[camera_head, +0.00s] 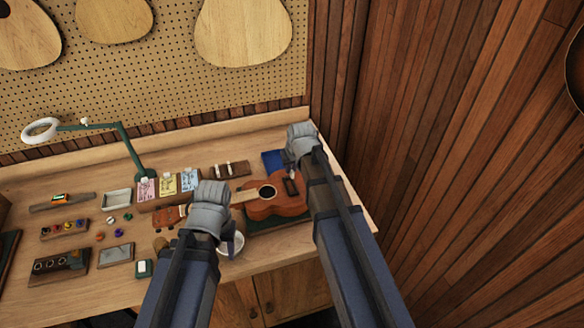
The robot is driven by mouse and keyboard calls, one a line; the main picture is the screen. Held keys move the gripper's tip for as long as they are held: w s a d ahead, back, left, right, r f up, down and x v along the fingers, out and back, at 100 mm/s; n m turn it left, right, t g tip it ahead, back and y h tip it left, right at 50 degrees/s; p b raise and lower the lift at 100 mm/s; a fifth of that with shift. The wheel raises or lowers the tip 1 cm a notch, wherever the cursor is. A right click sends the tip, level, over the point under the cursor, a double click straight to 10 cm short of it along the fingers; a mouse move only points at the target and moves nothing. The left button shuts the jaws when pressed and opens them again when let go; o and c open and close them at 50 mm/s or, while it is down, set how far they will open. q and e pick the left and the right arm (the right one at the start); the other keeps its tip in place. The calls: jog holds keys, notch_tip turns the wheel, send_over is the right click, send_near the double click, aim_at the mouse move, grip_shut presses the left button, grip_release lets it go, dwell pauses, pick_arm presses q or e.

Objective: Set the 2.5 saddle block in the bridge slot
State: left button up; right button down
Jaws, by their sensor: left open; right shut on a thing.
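The brown ukulele (276,206) lies on a dark green mat (262,227) with its neck to the left. Its dark bridge (291,184) is at the right of the body, beside my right gripper (293,170). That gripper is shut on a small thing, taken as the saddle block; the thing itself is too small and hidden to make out. The bridge slot cannot be made out either. A dark wooden rack (238,170) behind the ukulele holds small pale blocks. My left gripper (233,240) is open near the ukulele's neck, above a white bowl (231,250).
Three coloured cards (167,184) stand behind the neck. A green lamp (130,150), a metal tray (117,199), a rack of coloured knobs (65,229) and loose small parts are at left. A blue item (272,160) lies behind the ukulele. A wooden wall (440,130) rises at right.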

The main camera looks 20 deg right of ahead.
aim_at(292, 178)
jog(key=shift+f, duration=0.15)
notch_tip(292, 178, down, 6)
jog(key=b, duration=0.6)
jog(key=shift+f, duration=0.15)
dwell(0.5)
jog(key=c, duration=0.5)
grip_release()
jog(key=shift+c, duration=0.2)
notch_tip(292, 178, up, 7)
jog(key=p, duration=0.6)
jog(key=shift+p, duration=0.35)
